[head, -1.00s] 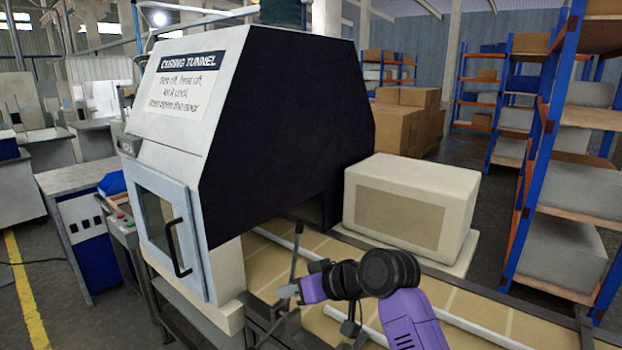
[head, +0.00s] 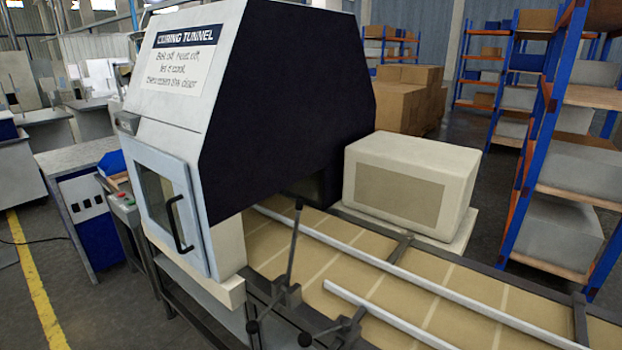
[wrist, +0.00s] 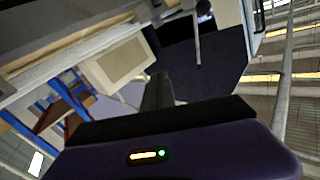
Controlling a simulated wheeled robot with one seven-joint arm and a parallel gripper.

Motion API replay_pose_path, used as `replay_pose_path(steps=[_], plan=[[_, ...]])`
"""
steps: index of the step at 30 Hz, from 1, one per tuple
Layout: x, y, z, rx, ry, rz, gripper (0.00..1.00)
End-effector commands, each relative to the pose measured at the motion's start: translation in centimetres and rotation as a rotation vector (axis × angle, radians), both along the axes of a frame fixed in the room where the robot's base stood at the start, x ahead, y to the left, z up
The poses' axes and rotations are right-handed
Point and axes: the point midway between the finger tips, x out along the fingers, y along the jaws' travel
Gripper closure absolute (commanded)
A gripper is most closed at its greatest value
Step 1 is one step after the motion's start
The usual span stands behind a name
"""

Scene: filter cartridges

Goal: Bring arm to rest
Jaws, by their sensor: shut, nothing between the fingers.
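My gripper (wrist: 158,92) shows in the wrist view, its dark fingers together and empty. My arm is out of sight in the head view. The wrist view is turned over, with the dark side of the curing tunnel (wrist: 205,65) beyond the fingers and a pale box-shaped unit (wrist: 120,65) to their left. In the head view the curing tunnel (head: 290,110) stands at centre left, its front door (head: 160,212) with a black handle closed. My gripper touches nothing that I can see.
A conveyor (head: 400,292) with pale rails runs from the tunnel to the lower right. A beige unit (head: 408,185) stands behind it. A dark lever (head: 292,250) rises at the conveyor's near edge. Blue-orange shelving (head: 545,150) is at right. A control cabinet (head: 85,210) is at left.

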Motion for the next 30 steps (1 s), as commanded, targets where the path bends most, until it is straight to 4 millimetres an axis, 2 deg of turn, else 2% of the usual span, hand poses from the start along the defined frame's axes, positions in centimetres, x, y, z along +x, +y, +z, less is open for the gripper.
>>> replay_pose_path(steps=[1,6,12,18,24,27,30], plan=[[-2.3,-0.7,-0.2,-0.01,-0.003,-0.021,1.0],[-8.9,-3.0,0.4,-0.058,-0.029,-0.08,1.0],[-16.2,-4.9,1.6,-0.129,-0.025,-0.118,1.0],[-22.8,-6.0,2.2,-0.204,0.049,-0.122,1.0],[-27.8,-6.6,0.9,-0.243,0.181,-0.107,1.0],[-29.4,-6.7,0.1,-0.248,0.229,-0.101,1.0],[-30.1,-6.6,-0.3,-0.25,0.252,-0.097,1.0]])
